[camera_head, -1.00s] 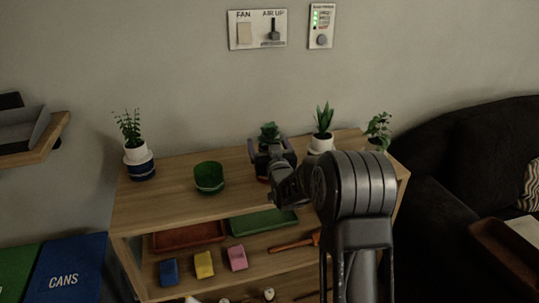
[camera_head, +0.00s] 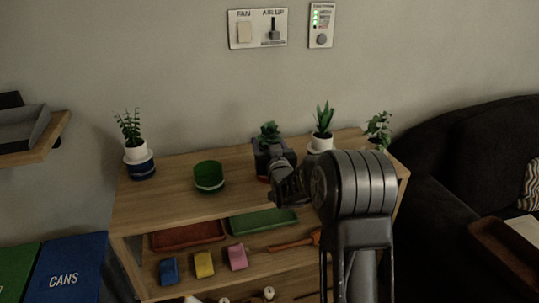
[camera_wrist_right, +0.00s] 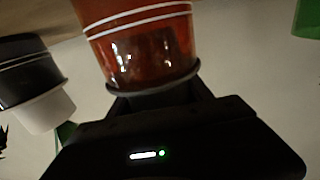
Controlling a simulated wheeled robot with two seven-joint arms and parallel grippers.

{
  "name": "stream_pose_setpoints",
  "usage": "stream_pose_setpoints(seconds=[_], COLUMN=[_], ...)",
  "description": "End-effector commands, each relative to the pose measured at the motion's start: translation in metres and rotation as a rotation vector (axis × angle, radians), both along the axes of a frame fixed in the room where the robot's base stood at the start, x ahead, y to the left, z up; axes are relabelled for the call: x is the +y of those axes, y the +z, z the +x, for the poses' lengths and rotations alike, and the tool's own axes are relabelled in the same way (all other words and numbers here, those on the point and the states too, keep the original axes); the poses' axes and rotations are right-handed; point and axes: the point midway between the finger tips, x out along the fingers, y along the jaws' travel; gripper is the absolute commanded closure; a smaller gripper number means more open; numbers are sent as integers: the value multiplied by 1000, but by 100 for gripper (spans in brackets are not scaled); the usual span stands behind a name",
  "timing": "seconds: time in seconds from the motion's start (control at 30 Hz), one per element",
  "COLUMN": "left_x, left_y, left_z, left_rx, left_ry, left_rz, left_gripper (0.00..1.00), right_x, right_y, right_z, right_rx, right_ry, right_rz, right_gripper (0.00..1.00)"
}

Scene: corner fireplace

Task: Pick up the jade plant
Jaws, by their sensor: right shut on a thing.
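The jade plant (camera_head: 270,131), with thick green leaves, stands upright near the back of the wooden shelf top. My right gripper (camera_head: 272,150) is shut on its dark pot, below the leaves. The gripper and wrist hide most of the pot in the head view. The right wrist view looks upside down. It shows a red outer pot (camera_wrist_right: 145,45) with white stripes and a dark rim, with the gripped dark pot against that rim. I cannot tell whether the plant is lifted. My left gripper is not in view.
A green empty pot (camera_head: 208,177) stands left of the jade plant on the shelf top (camera_head: 165,195). A snake plant (camera_head: 323,120) in a white pot is close on the right. Other plants stand at the far left (camera_head: 130,128) and right (camera_head: 379,128). The wall is just behind.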

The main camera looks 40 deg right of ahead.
Motion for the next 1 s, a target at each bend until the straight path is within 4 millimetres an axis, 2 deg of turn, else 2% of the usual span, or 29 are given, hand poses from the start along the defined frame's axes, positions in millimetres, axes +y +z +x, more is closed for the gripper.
stream_pose_setpoints(seconds=[0.1,0.33,0.47,0.83,1.0], left_x=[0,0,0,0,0], left_y=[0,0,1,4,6], left_z=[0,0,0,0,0], left_rx=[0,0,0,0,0], left_ry=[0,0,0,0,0], left_rz=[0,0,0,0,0], left_gripper=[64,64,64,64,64], right_x=[0,0,0,0,0], right_y=[0,2,10,77,97], right_z=[0,0,0,0,0], right_rx=[0,-2,-4,-8,-3], right_ry=[0,0,0,-1,0], right_rz=[0,-1,-2,0,0], right_gripper=[64,64,64,64,64])
